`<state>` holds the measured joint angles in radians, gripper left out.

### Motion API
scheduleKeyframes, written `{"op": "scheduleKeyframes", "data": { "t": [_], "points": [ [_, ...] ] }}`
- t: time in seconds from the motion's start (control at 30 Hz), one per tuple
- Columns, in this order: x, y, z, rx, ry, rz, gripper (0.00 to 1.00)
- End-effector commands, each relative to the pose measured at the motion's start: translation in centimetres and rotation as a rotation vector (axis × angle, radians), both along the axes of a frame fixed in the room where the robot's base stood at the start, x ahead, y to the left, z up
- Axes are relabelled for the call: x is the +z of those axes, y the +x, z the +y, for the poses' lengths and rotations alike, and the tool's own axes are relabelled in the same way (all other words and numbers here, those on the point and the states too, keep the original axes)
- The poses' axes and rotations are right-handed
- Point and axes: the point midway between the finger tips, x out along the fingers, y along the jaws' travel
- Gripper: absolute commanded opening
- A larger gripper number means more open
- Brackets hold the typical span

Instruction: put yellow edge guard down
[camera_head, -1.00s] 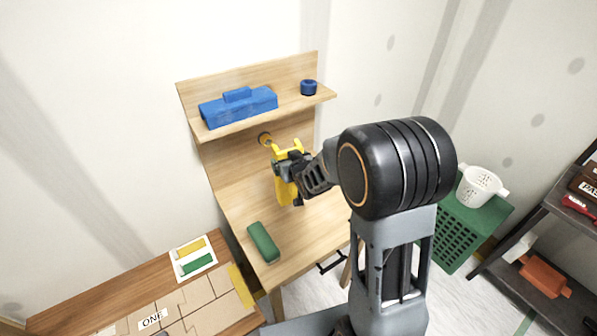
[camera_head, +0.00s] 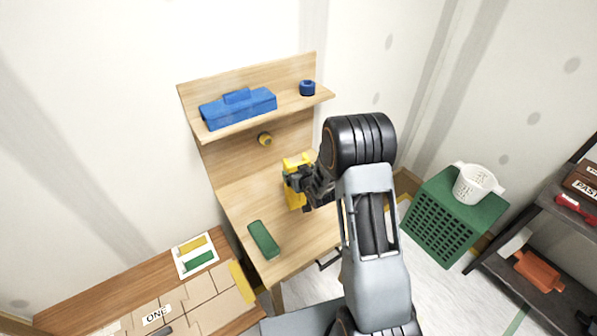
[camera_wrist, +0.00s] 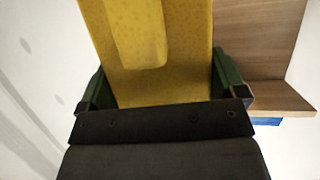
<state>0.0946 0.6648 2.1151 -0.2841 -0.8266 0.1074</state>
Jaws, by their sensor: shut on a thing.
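The yellow edge guard (camera_head: 294,190) is held in my gripper (camera_head: 296,179) above the wooden desk (camera_head: 245,195). It also fills the upper middle of the wrist view (camera_wrist: 150,50), between the two green-padded jaws, which are shut on it. In the head view my gripper and arm hide its right side. I cannot tell whether its lower end touches the desk top. A green block (camera_head: 263,240) lies on the desk, to the left and in front of the edge guard.
A shelf above the desk holds a blue toolbox-like object (camera_head: 238,108) and a blue ring (camera_head: 307,88). A yellow roll (camera_head: 264,139) sits on the back panel. A card (camera_head: 195,256) with yellow and green bars lies on the left table. A green crate (camera_head: 440,225) stands right.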

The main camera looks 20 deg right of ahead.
Motion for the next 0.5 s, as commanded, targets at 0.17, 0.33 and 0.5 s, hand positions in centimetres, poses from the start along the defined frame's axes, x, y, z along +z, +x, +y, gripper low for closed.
{"op": "scheduleKeyframes", "data": {
  "t": [0.17,0.33,0.5],
  "points": [
    [0.01,0.02,0.0,0.0,0.0,-0.001,0.62],
    [-0.32,0.01,0.01,0.0,0.0,-0.001,0.62],
    [-0.26,0.0,0.01,0.0,0.0,0.0,1.0]
  ]
}}
